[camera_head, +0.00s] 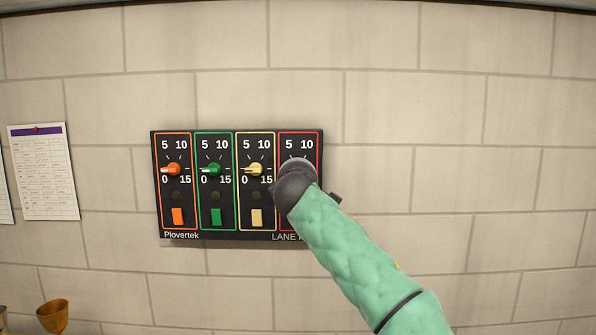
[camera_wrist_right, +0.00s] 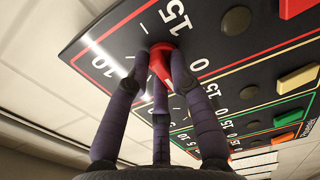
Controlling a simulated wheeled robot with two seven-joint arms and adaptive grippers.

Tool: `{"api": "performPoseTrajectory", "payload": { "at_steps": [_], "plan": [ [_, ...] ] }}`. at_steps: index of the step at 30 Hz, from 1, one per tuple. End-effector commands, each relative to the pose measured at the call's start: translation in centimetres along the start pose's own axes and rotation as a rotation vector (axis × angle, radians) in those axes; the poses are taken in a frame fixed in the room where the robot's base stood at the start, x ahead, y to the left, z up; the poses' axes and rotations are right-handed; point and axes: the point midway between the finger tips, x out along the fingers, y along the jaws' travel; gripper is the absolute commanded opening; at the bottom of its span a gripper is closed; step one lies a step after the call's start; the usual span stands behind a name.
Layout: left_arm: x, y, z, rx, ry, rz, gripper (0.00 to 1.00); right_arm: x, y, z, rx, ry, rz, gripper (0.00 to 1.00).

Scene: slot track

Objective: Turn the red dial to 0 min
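The red dial (camera_wrist_right: 160,66) is at the top of the right-hand, red-framed lane of a black panel (camera_head: 246,137). In the head view my right gripper (camera_head: 298,170) covers this dial. In the right wrist view its dark fingers (camera_wrist_right: 163,58) stand around the red dial, close against its sides, and appear closed on it. Marks 10 and 15 show around the dial, with a 0 at its right. I cannot tell which mark the dial points at. My left gripper is out of view.
Orange (camera_head: 172,169), green (camera_head: 212,169) and cream (camera_head: 253,169) dials sit left of the red lane, pointing left, near 0. Coloured buttons are below them; the red button (camera_wrist_right: 296,6) shows in the wrist view. A paper sheet (camera_head: 45,175) hangs on the wall.

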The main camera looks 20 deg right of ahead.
Motion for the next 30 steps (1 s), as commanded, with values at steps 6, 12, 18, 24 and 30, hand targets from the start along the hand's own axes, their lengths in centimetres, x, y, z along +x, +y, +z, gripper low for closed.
{"api": "performPoseTrajectory", "payload": {
  "at_steps": [6, 12, 18, 24, 30],
  "plan": [
    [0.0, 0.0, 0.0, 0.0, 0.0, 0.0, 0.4, 0.1, -0.2, -0.1, -0.001, 0.001, -0.002, 0.44],
    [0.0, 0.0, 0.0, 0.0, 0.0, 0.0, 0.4, -0.1, -0.1, -0.1, 0.0, 0.001, -0.001, 0.44],
    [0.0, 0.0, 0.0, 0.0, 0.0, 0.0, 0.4, -1.4, 0.0, 0.0, 0.001, 0.001, -0.001, 0.44],
    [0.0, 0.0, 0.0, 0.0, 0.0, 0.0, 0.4, -4.1, 0.1, -0.1, 0.001, 0.002, 0.0, 0.44],
    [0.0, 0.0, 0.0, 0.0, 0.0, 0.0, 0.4, -7.4, 0.0, -0.2, 0.001, 0.004, 0.0, 0.44]
  ]
}}
